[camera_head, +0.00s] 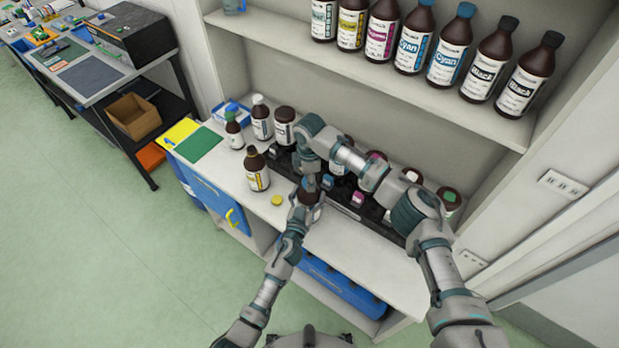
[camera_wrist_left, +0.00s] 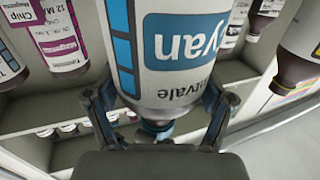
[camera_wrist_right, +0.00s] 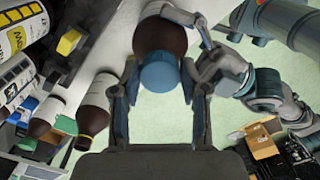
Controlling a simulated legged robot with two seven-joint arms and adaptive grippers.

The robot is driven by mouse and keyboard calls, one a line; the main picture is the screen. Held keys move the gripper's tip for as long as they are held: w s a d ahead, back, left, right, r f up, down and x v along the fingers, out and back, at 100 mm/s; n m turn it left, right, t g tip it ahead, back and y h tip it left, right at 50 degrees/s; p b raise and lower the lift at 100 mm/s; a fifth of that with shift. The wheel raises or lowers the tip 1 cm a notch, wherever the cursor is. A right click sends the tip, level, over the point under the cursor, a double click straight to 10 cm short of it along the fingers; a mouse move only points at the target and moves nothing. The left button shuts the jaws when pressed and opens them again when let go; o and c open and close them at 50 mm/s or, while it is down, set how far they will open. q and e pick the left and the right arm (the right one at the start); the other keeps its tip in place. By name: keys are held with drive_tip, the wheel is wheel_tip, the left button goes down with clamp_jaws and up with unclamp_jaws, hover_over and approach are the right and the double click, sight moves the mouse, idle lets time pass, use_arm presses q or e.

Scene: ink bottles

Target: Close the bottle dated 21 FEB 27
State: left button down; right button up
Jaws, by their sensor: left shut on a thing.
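My left gripper (camera_head: 303,201) is shut on a brown bottle with a blue cap (camera_head: 309,184). In the left wrist view its label reads Cyan (camera_wrist_left: 180,40). In the right wrist view the blue cap (camera_wrist_right: 160,72) lies between the fingers of my right gripper (camera_wrist_right: 160,100), which look open with small gaps. No 21 FEB 27 date is legible.
Several capped bottles stand on the upper shelf (camera_head: 370,75). More bottles (camera_head: 262,120) stand at the counter's back left. A dark rack (camera_head: 345,205) lies behind the held bottle, partly hidden by my right arm. A green mat (camera_head: 198,146) lies at the left. The counter's front right is clear.

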drive_tip(key=shift+c, duration=1.4)
drive_tip(key=m, duration=0.6)
drive_tip(key=shift+s+a+m, duration=0.1)
drive_tip(key=shift+m, duration=0.3)
drive_tip(key=m, duration=0.4)
drive_tip(key=o, duration=1.3)
drive_tip(key=shift+c, duration=0.2)
drive_tip(key=shift+r, duration=2.25)
drive_tip(key=shift+c, duration=0.2)
